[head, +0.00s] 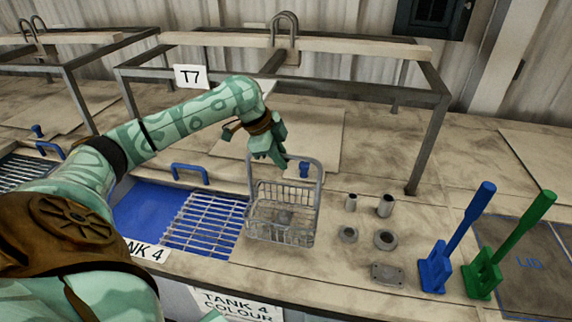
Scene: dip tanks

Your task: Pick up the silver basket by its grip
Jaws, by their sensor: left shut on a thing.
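The silver basket (284,213) is a wire basket with a tall hoop grip (314,165). It is upright, right of the tank's slatted rack, and something small and grey lies inside it. My left gripper (278,158) is at the top bar of the grip and is shut on it, pointing down. The fingers hide part of the bar. I cannot tell whether the basket's bottom touches the bench. My right gripper does not show.
The blue tank (147,207) with a metal slatted rack (205,224) lies left of the basket. Several small metal parts, including a ring (385,240) and a plate (387,274), are on the bench to the right. A blue-handled tool (435,270) and a green-handled tool (484,272) stand farther right. A metal frame (425,145) rises behind.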

